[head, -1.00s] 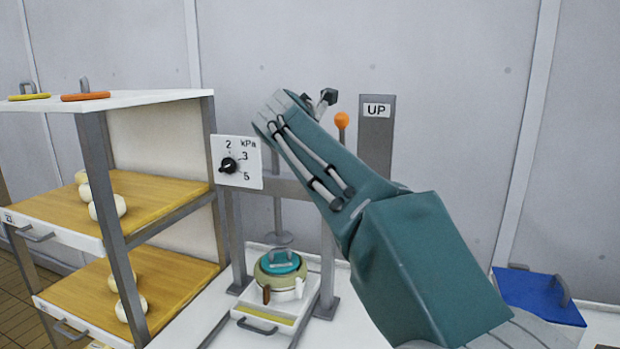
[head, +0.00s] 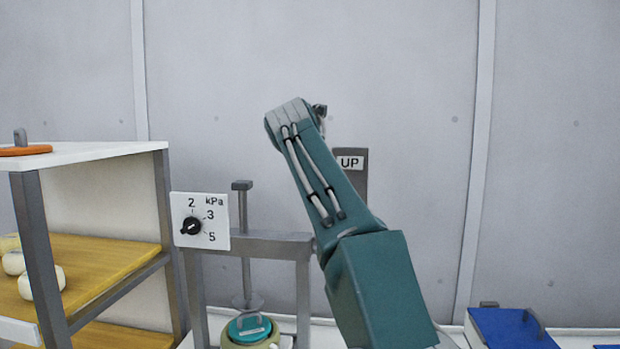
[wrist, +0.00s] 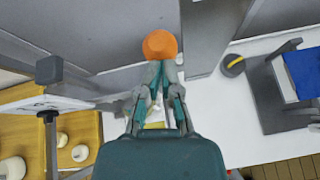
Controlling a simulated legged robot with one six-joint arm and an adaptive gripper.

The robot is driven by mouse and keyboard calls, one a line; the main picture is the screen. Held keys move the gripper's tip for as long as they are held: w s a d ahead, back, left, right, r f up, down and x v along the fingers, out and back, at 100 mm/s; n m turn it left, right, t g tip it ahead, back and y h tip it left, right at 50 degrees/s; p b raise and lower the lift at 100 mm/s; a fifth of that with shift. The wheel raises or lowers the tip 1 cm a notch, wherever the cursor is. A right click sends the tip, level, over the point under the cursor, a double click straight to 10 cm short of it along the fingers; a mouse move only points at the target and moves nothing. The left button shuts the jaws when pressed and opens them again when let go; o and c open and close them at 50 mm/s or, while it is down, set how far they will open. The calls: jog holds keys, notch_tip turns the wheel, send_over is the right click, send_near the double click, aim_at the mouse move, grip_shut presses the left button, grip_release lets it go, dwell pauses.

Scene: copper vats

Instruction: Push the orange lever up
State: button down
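The orange lever's round knob (wrist: 160,44) shows in the wrist view, right at my fingertips; its stem is not clearly visible. In the head view my arm hides the lever. My gripper (wrist: 161,72) has its two fingers drawn together at the tips, with the knob just beyond them. I cannot tell whether the tips touch the knob. A grey upright plate marked UP (head: 350,163) stands just right of my arm in the head view.
A white kPa dial panel (head: 201,220) is left of my arm, on a grey press frame (head: 262,240) with a teal-lidded pot (head: 250,327) below. A shelf (head: 80,152) stands at left. A blue box (head: 510,328) is at right. A grey wall stands behind.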

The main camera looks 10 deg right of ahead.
jog(key=shift+w+d+f, duration=0.1)
jog(key=shift+w+f, duration=0.15)
jog(key=shift+w, duration=0.15)
jog(key=v, duration=1.2)
jog(key=shift+s+a+r, duration=0.2)
jog(key=shift+s, duration=0.05)
